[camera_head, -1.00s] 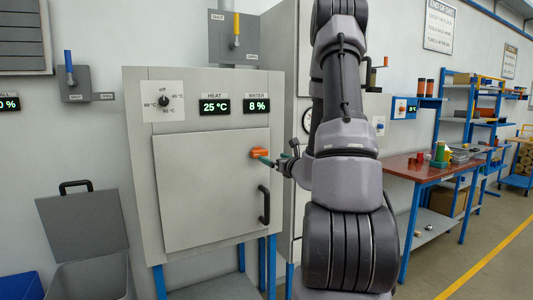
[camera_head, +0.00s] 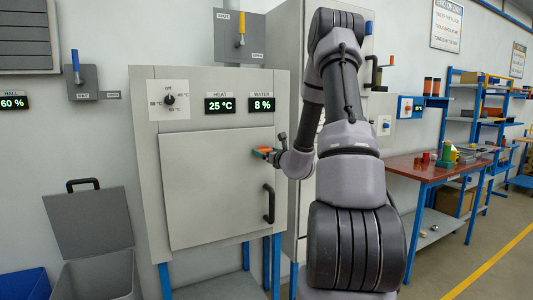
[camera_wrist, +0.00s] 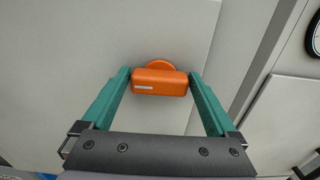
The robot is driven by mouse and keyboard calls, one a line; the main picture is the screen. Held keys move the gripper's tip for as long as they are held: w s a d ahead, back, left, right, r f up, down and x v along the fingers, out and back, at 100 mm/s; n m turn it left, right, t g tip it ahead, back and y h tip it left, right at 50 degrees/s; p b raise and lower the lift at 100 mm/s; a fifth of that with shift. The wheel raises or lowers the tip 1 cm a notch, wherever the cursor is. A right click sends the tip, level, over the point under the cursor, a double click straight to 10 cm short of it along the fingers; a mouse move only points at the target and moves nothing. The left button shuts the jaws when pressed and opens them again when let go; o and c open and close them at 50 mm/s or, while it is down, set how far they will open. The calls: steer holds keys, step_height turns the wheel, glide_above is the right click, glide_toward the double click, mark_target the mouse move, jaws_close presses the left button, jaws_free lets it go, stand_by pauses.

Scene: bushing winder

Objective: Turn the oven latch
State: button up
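The orange oven latch (camera_head: 262,151) sits on the right edge of the closed grey oven door (camera_head: 212,205). In the wrist view the latch (camera_wrist: 160,82) is a horizontal orange bar in front of a round orange hub. My gripper (camera_wrist: 161,84) has its two green fingers on either side of the bar's ends, spread wide. The left fingertip looks very close to the bar, and the right fingertip is also near; I cannot tell if they touch. In the head view my gripper (camera_head: 272,155) is at the latch, partly hidden by my wrist.
A black door handle (camera_head: 268,204) is below the latch. The oven panel carries a dial (camera_head: 169,99) and displays reading 25 °C and 8 %. An open grey bin (camera_head: 95,275) stands at the left. A red-topped table (camera_head: 428,172) stands at the right.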

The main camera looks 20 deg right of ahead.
steer(key=c, duration=0.8)
steer(key=shift+m, duration=0.4)
steer(key=shift+d+f+m, duration=0.1)
steer(key=shift+f+m, duration=0.05)
steer(key=shift+m, duration=2.7)
steer(key=shift+d+f+m, duration=0.1)
steer(key=shift+m, duration=2.8)
steer(key=shift+d+f+m, duration=0.1)
steer(key=shift+f+m, duration=0.05)
steer(key=shift+m, duration=2.7)
